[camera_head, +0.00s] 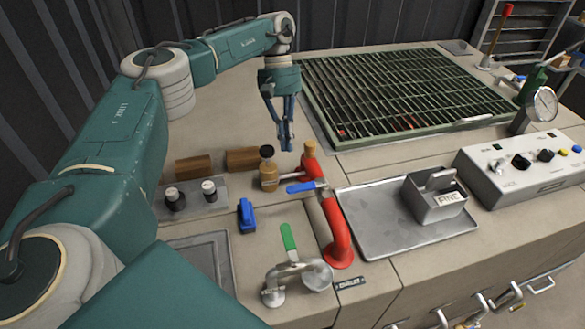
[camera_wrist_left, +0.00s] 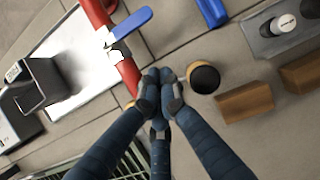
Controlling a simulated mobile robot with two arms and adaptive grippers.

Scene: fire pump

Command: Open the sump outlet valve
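A valve with a green lever (camera_head: 290,242) sits on a short grey metal pipe at the front of the counter. Behind it a red pipe (camera_head: 336,232) carries a valve with a blue lever (camera_head: 306,187); this lever also shows in the left wrist view (camera_wrist_left: 130,25). My right gripper is out of view.
A loose blue piece (camera_head: 246,215) lies left of the red pipe. A metal tray (camera_head: 385,240) holds a grey box (camera_head: 436,205). A green-framed grate (camera_head: 400,90) lies behind.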

